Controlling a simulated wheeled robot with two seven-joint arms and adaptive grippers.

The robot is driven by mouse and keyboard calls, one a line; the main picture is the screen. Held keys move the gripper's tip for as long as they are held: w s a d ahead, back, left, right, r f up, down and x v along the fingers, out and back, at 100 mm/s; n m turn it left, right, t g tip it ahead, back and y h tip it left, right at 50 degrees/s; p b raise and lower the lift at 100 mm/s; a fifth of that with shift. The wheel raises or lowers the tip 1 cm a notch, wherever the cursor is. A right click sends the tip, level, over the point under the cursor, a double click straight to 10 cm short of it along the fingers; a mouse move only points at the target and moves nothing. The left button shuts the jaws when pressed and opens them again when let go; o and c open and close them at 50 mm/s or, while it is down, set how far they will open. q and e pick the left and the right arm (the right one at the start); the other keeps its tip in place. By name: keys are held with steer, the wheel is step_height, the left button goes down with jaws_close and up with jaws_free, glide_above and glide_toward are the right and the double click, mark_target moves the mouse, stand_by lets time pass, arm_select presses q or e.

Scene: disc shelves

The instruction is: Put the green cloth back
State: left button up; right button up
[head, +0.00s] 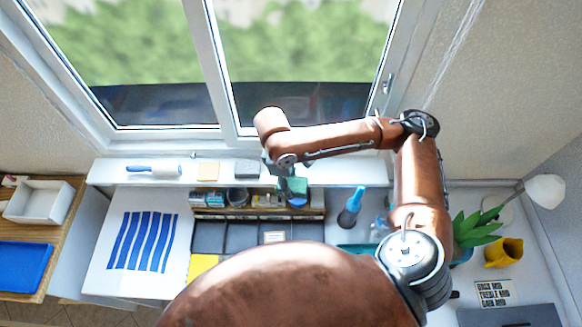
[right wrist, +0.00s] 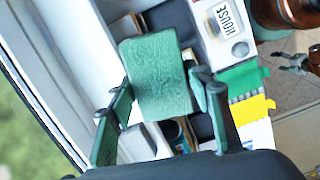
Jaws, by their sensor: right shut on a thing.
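The green cloth (head: 293,186) is a small, flat green piece at the shelf unit below the window. In the right wrist view the green cloth (right wrist: 157,78) is large and close, with one finger on each side. My right gripper (head: 284,176) reaches down from above and is shut on it. In the right wrist view the right gripper (right wrist: 165,108) covers part of what lies beneath. The cloth overlaps the shelf, and I cannot tell whether it touches it. My left gripper is not in view.
The shelf unit (head: 230,213) holds small items above dark compartments (head: 243,237). The sill has a blue-handled roller (head: 153,169), a tan block (head: 208,171) and a dark block (head: 247,169). A blue-striped sheet (head: 142,242) lies left.

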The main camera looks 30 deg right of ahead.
steer(key=shift+r+n+p, duration=0.35)
steer(key=shift+r+n, duration=0.2)
steer(key=shift+n, duration=0.25)
steer(key=shift+w+d+f, duration=0.1)
steer(key=shift+w, duration=0.1)
steer(key=w+d+f, duration=0.1)
steer(key=w+f, duration=0.2)
steer(key=w, duration=0.1)
steer(key=w+d+f, duration=0.2)
steer(key=w+f, duration=0.1)
steer(key=w, duration=0.1)
steer(key=w+d+f, duration=0.1)
steer(key=w+f, duration=0.2)
steer(key=shift+w+d+p, duration=0.35)
steer(key=shift+w+p, duration=0.05)
steer(key=shift+w+d+f, duration=0.1)
steer(key=shift+w+f, duration=0.15)
steer(key=shift+f, duration=0.05)
steer(key=shift+f+p, duration=0.35)
steer(key=shift+f, duration=1.25)
steer(key=shift+f, duration=0.15)
steer(key=shift+f, duration=0.35)
steer(key=shift+f, duration=0.1)
